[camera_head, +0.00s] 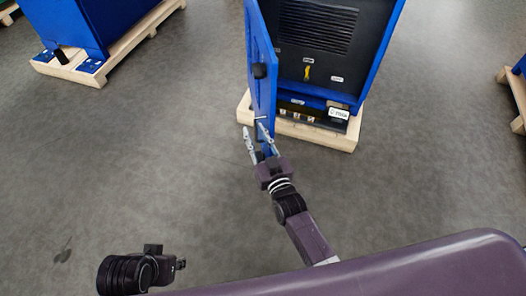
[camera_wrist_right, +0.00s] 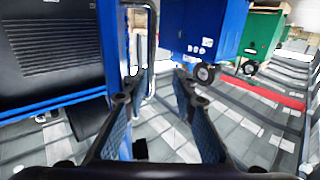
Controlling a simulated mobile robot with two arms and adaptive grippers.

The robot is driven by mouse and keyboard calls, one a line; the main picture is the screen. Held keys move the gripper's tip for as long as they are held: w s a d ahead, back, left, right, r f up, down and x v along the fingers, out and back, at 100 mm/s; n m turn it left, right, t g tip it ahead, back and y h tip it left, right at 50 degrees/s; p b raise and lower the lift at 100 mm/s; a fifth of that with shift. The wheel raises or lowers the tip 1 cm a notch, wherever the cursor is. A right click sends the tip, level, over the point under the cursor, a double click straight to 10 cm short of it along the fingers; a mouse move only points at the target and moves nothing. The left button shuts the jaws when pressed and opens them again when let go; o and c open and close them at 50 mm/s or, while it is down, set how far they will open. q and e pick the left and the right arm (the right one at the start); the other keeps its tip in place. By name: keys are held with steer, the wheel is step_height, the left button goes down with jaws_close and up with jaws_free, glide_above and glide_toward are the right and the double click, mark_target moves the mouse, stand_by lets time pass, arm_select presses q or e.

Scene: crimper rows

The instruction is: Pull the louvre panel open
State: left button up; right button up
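A blue cabinet door panel (camera_head: 261,75) stands swung out from the left side of the blue cabinet. In the right wrist view it is an upright blue strip (camera_wrist_right: 113,70), with a thin metal bar handle (camera_wrist_right: 155,45) on it. My right gripper (camera_head: 255,130) is at the door's near lower edge, its fingers spread. In the right wrist view the open fingers (camera_wrist_right: 160,85) show a gap, with the handle's lower end near the left finger. I cannot tell whether they touch. The cabinet's black louvred face (camera_head: 317,27) is exposed.
The cabinet stands on a wooden pallet (camera_head: 333,135). Another blue cabinet on a pallet (camera_head: 122,50) is at the upper left, and a pallet edge (camera_head: 513,90) is at the right. The grey floor (camera_head: 150,160) left of the door is clear.

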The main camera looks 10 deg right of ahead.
arm_select(q)
steer(key=shift+s+r, duration=0.15)
steer(key=shift+s, duration=0.2)
arm_select(e)
steer(key=v, duration=0.9)
arm_select(q)
steer(key=shift+d, duration=0.1)
arm_select(e)
steer(key=shift+w+a+f, duration=0.1)
steer(key=shift+f, duration=0.05)
steer(key=shift+c, duration=0.7)
